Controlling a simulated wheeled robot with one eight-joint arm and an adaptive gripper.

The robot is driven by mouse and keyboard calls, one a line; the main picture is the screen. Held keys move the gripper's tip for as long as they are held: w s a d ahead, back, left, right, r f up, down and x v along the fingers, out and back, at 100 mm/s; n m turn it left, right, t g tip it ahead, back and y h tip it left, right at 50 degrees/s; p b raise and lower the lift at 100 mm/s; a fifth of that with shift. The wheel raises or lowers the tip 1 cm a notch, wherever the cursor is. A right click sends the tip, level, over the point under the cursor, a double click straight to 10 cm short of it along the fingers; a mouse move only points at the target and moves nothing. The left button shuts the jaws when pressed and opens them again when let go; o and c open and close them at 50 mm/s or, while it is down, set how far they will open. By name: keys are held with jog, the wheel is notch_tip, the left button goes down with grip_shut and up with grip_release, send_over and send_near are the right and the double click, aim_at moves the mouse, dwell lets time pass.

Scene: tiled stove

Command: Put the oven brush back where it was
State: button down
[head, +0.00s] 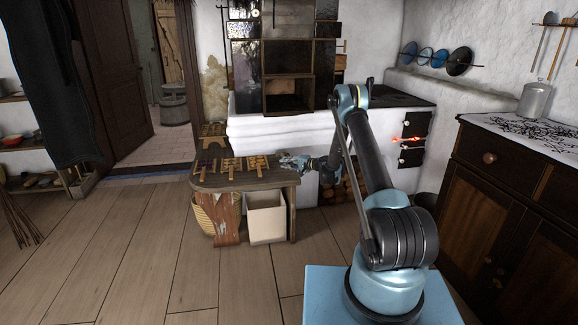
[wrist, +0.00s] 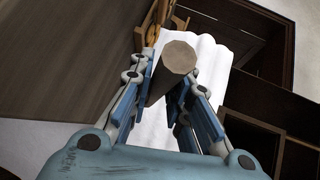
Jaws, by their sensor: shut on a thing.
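My gripper (head: 290,163) is at the right end of the low wooden bench (head: 245,181), close to its top, in the head view. In the wrist view its two jointed blue and grey fingers (wrist: 170,92) are shut on a thick brown round handle. I take this handle for that of the oven brush (wrist: 178,58). Its flat round end faces the camera and its shaft runs down between the fingers. The brush head is hidden. In the head view I cannot make out the brush at the gripper.
Several wooden tools (head: 232,165) lie on the bench. A white bin (head: 265,218) and a wicker basket (head: 207,214) stand beneath it. A dark cabinet (head: 500,205) stands right. The floor in front is clear.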

jog(key=shift+f, duration=0.25)
dwell(0.6)
jog(key=c, duration=1.4)
grip_release()
jog(key=v, duration=1.2)
